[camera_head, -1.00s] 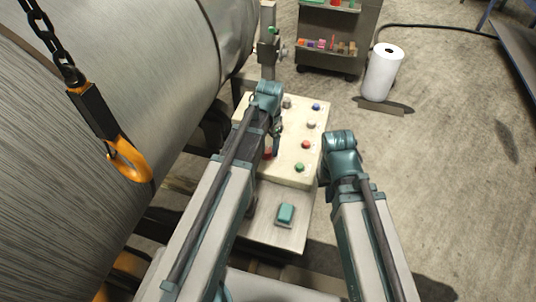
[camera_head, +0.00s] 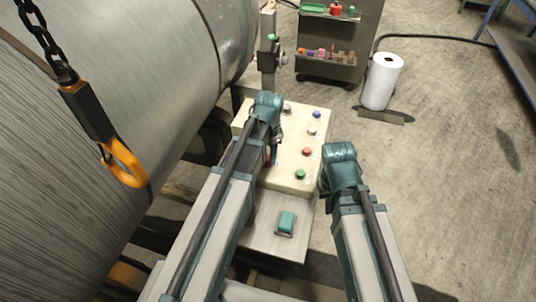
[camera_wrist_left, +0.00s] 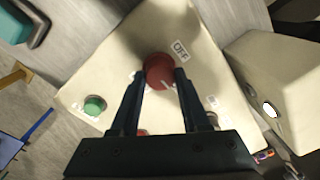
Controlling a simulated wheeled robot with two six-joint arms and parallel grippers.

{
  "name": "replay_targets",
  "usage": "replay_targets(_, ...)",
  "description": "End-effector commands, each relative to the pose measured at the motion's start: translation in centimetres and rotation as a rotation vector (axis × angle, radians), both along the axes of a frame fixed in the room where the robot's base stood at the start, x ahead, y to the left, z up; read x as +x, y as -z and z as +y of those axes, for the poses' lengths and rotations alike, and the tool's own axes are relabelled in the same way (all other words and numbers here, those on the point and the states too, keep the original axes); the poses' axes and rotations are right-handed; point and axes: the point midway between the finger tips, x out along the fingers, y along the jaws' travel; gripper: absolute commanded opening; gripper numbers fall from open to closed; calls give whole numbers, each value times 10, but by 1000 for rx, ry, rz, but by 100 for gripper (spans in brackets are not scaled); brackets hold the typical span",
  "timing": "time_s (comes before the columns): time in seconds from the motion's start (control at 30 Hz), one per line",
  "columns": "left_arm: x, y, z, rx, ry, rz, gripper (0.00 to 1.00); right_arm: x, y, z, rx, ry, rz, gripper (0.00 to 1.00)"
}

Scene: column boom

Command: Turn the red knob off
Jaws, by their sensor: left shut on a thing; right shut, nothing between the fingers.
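The red knob (camera_wrist_left: 159,70) sits on the cream control panel (camera_wrist_left: 120,60), with a white pointer line on its face. In the left wrist view an OFF label (camera_wrist_left: 180,49) is beside the knob, and the pointer line is on the side away from it. My left gripper (camera_wrist_left: 160,80) is shut on the knob, one finger on each side. In the head view my left arm covers most of the knob, and this gripper (camera_head: 274,152) is at the panel's left part. My right gripper (camera_head: 329,183) is shut and empty beside the panel's right edge, its fingers mostly hidden under its wrist.
Other buttons on the panel include a green one (camera_head: 300,175), a red one (camera_head: 307,152) and a blue one (camera_head: 317,114). A large metal cylinder (camera_head: 120,70) and an orange hook (camera_head: 125,165) are on the left. A white roll (camera_head: 382,80) stands on open floor at right.

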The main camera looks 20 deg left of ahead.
Motion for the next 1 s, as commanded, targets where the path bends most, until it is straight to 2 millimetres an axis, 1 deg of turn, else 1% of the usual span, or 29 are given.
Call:
replay_targets(0.17,0,0,0,1,-11,-1,0,0,0,0,0,0,0,0)
replay_targets(0.37,1,0,0,1,-85,-1,0,0,0,0,0,0,0,0)
replay_targets(0.57,1,0,0,0,-238,-1,0,0,0,0,0,0,0,0)
replay_targets(1.0,2,0,1,0,-657,0,0,0,0,0,0,0,0,0)
